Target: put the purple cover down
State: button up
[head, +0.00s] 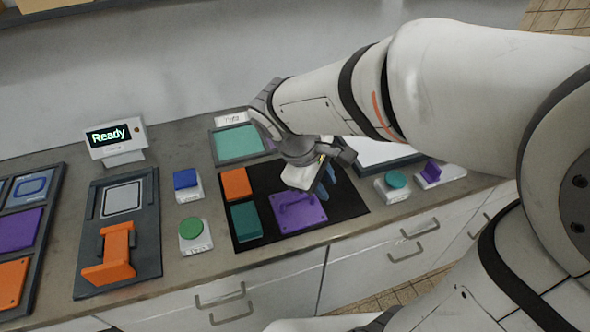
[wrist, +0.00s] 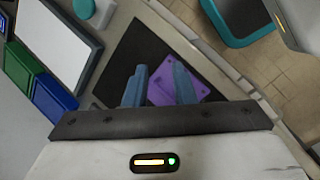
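The purple cover (head: 306,216) is a flat plate with a raised handle on top. In the head view it appears to lie flat on the black mat (head: 342,206), near the mat's front edge. My gripper (head: 327,182) is above the mat, just behind and right of the cover's handle. In the wrist view, the two blue fingers (wrist: 158,88) stand apart with nothing seen between them but mat and part of the cover. The purple cover (wrist: 198,82) is partly hidden behind the right finger there.
An orange block (head: 236,184) and a teal block (head: 245,222) are on the mat's left side. Blue (head: 186,180), green (head: 193,229) and teal (head: 396,180) buttons flank the mat. A screen reading "Ready" (head: 108,136) stands behind a tray with an orange part (head: 116,252).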

aim_at(291, 199)
jog(key=w+a+f+n+t+h+b, duration=0.1)
jog(key=a+f+n, duration=0.2)
jog(key=w+a+f+n+t+h+b, duration=0.1)
jog(key=a+f+n+b, duration=0.1)
jog(key=a+f, duration=0.1)
jog(key=w+a+f+n+h+b, duration=0.1)
jog(key=w+a+f+n, duration=0.1)
jog(key=a+f+n, duration=0.1)
jog(key=shift+a+n+t, duration=0.3)
jog(key=shift+a+t, duration=0.1)
jog(key=shift+a, duration=0.25)
jog(key=shift+w+f+h, duration=0.1)
jog(key=shift+f+h, duration=0.15)
jog(key=shift+h, duration=0.05)
jog(key=x, duration=0.7)
jog(key=shift+w+d, duration=0.1)
jog(key=shift+w, duration=0.15)
grip_shut()
jog(key=shift+r, duration=0.1)
